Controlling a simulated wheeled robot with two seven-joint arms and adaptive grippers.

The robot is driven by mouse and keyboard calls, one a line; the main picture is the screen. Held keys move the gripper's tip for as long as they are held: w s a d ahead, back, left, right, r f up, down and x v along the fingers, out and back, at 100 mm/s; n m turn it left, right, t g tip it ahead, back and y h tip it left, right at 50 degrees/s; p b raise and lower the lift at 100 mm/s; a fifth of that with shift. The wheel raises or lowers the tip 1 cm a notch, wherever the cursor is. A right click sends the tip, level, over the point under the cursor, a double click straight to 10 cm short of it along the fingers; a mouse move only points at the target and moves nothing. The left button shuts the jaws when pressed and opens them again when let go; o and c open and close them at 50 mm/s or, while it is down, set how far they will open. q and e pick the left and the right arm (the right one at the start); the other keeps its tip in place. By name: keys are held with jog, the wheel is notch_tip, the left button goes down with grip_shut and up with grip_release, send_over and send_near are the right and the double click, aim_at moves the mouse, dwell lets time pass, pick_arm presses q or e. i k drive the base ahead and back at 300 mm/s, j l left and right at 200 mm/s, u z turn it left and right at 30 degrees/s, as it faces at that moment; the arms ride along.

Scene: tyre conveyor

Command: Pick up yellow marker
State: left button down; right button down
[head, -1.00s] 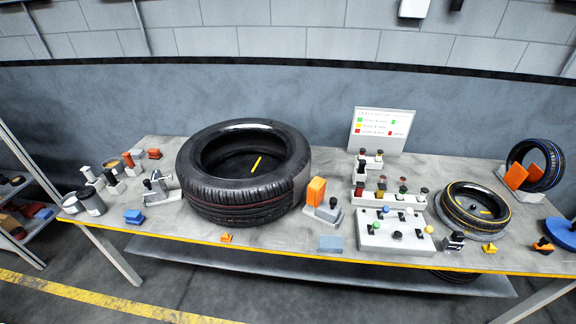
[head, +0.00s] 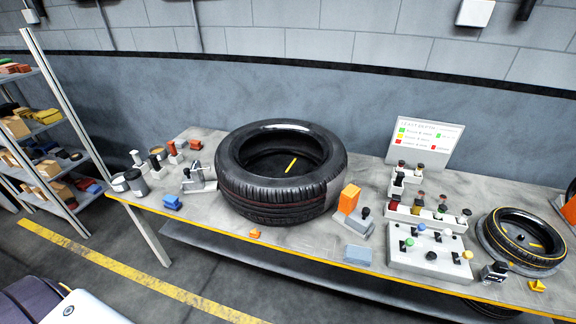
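A large black tyre (head: 278,196) lies flat on the grey table (head: 225,228), near its middle. A thin yellow stick-like mark (head: 290,165) shows inside the tyre's opening; it may be a marker or a painted line. A smaller tyre with a yellow ring (head: 490,246) lies at the right and has a similar short yellow mark (head: 537,246) inside. A white rack (head: 425,217) holds several small items with coloured tops, possibly markers; I cannot tell which is yellow. Neither of my grippers is in view.
An orange block on a grey stand (head: 349,198) stands right of the large tyre. A white board (head: 425,141) stands behind the rack. Small tools and containers (head: 133,182) crowd the table's left end. Shelves (head: 55,160) stand at the left. Open floor (head: 110,250) lies before the table.

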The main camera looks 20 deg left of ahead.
aim_at(419, 203)
jog(key=i+j+z, duration=0.2)
jog(key=j, duration=0.25)
jog(key=i+j+z, duration=0.1)
jog(key=j+z, duration=0.15)
jog(key=j, duration=0.15)
jog(key=i+j+z, duration=0.2)
jog(key=j, duration=0.3)
jog(key=j+z, duration=0.2)
jog(key=j, duration=0.25)
jog(key=l+u, duration=0.2)
jog(key=l, duration=0.3)
jog(key=l+u, duration=0.2)
jog(key=l, duration=0.35)
jog(key=k+l+u, duration=0.15)
jog(key=l, duration=0.35)
